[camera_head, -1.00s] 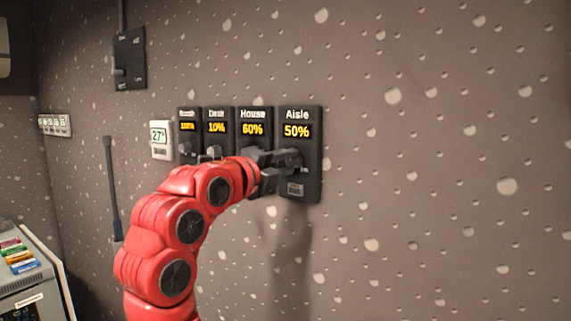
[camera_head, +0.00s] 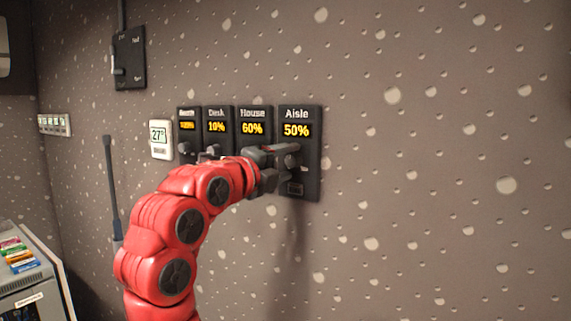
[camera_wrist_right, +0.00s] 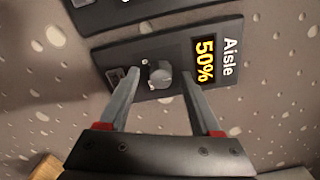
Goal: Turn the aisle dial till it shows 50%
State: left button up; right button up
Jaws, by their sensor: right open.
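The aisle dial unit (camera_head: 312,170) is a dark panel on the wall, labelled "Aisle", and its display (camera_head: 296,130) reads 50%. It also shows in the right wrist view (camera_wrist_right: 120,56), turned sideways, with its round grey knob (camera_wrist_right: 160,75) in the middle. My right gripper (camera_head: 283,160) is in front of the panel. In the right wrist view its two fingers (camera_wrist_right: 160,92) are apart, one on each side of the knob, with a visible gap to it. My left gripper is not in view.
Similar dial units stand in a row to the left: House (camera_head: 252,128) at 60%, Desk (camera_head: 217,127) at 10%, and one with a blurred label (camera_head: 188,125). A small white 27° panel (camera_head: 161,140) is further left. The wall to the right is bare.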

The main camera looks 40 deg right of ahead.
jog(key=b+v, duration=0.2)
jog(key=v, duration=1.5)
jog(key=shift+a, duration=0.25)
